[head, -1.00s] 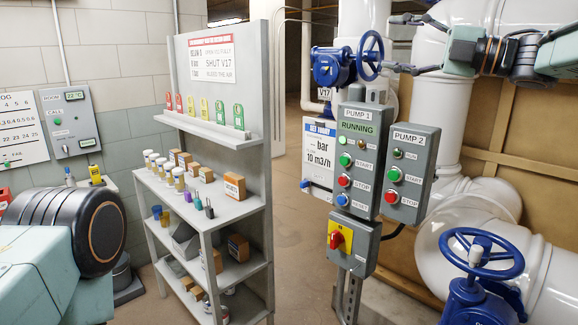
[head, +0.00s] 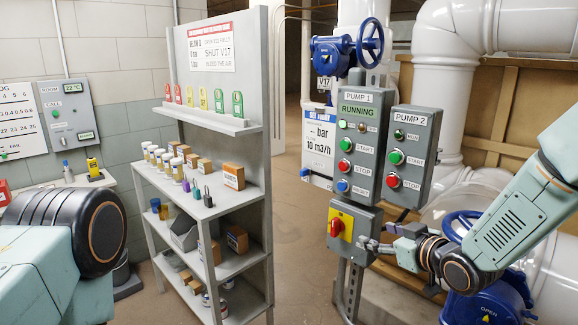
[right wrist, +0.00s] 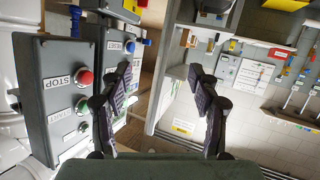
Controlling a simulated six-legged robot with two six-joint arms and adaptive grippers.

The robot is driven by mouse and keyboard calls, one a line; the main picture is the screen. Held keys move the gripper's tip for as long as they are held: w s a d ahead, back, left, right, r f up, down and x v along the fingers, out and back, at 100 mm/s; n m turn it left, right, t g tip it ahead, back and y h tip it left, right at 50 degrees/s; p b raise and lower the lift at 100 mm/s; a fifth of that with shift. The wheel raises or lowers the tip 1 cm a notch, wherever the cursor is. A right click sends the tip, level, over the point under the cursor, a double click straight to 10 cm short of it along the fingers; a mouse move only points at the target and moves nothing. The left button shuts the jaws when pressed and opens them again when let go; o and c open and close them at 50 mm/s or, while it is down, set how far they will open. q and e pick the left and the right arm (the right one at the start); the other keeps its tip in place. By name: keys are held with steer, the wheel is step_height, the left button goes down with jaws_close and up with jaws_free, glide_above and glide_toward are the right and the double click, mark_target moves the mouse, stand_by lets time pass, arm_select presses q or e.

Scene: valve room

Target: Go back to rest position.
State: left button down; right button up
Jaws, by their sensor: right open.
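My right gripper (head: 378,243) is in front of the lower part of the pump panel in the head view, beside the yellow plate with the red rotary switch (head: 337,228). In the right wrist view the right gripper (right wrist: 165,90) has its two fingers apart with nothing between them. The Pump 1 box (head: 357,150) and the Pump 2 box (head: 408,160) stand above it. In the wrist view the control boxes (right wrist: 60,110) are left of the fingers. My left gripper is not in view; only a part of my left arm shows at the left.
A grey shelf (head: 195,210) with bottles, boxes and padlocks stands left of the panel. The blue handwheel of valve V17 (head: 370,42) is above the panel. Another blue valve (head: 490,300) is partly behind my right arm. Open floor (head: 300,215) lies between shelf and panel.

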steer(key=s+f+m+g+h+b, duration=0.1)
steer(key=s+f, duration=0.2)
steer(key=f, duration=0.3)
steer(key=s+f+m+g+h, duration=0.1)
steer(key=s+f+m, duration=0.1)
steer(key=s+f, duration=0.3)
steer(key=s+f+m+g+h+b, duration=0.1)
steer(key=s+f+g+b, duration=0.1)
steer(key=s+f, duration=0.7)
steer(key=s+d+f+m+g+h+b, duration=0.1)
steer(key=s+f+g+b, duration=0.2)
steer(key=s+f, duration=0.6)
steer(key=s+d+f+m+g+h+b, duration=0.1)
steer(key=s+f+g+b, duration=0.2)
steer(key=s, duration=1.6)
step_height(320, 180, down, 6)
steer(key=g, duration=0.3)
steer(key=shift+s+d+f+m, duration=0.15)
steer(key=shift+s+m, duration=0.05)
steer(key=shift+m, duration=0.2)
